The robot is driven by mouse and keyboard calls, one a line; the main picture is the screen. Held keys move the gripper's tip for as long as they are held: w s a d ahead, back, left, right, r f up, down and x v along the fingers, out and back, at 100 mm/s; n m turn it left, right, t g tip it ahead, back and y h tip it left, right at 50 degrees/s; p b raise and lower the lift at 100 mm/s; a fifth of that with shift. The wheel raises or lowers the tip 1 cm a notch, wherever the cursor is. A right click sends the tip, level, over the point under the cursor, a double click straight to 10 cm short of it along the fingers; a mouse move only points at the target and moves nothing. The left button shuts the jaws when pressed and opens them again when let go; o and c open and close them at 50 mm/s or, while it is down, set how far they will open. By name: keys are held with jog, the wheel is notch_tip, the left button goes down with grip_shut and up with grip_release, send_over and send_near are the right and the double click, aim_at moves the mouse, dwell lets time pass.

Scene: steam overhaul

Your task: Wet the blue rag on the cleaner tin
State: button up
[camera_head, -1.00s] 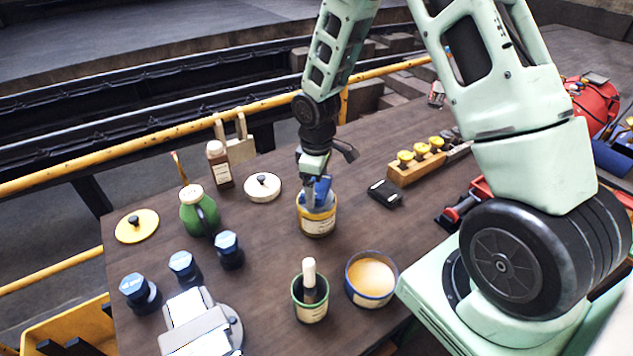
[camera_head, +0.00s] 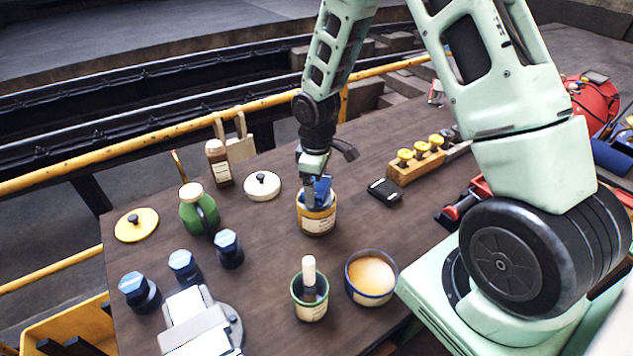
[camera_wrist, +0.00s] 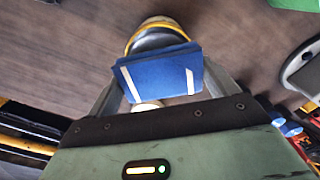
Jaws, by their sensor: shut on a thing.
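The cleaner tin (camera_head: 317,221) is a small round tin with a yellow band and a pale label, upright on the brown table. My gripper (camera_head: 318,189) points down at its mouth and is shut on the blue rag (camera_head: 322,190). In the wrist view the rag (camera_wrist: 158,76) is a folded blue block between the two fingers, in front of the tin (camera_wrist: 158,33). The rag's lower part is hidden behind the tin's rim in the head view, so it sits at or in the mouth. I cannot see whether it is wet.
A green jug (camera_head: 197,212), a brown bottle (camera_head: 217,163) and a white lid (camera_head: 262,186) stand left of the tin. In front are a green pot with a brush (camera_head: 309,300) and a bowl (camera_head: 371,278). A black box (camera_head: 385,192) lies to the right.

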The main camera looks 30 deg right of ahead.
aim_at(317, 184)
jog(key=shift+f+b, duration=0.55)
jog(key=shift+f, duration=0.25)
dwell(0.6)
jog(key=shift+r, duration=0.1)
dwell(0.4)
notch_tip(317, 184, up, 7)
jog(key=p, duration=0.6)
jog(key=shift+s, duration=0.1)
dwell(0.8)
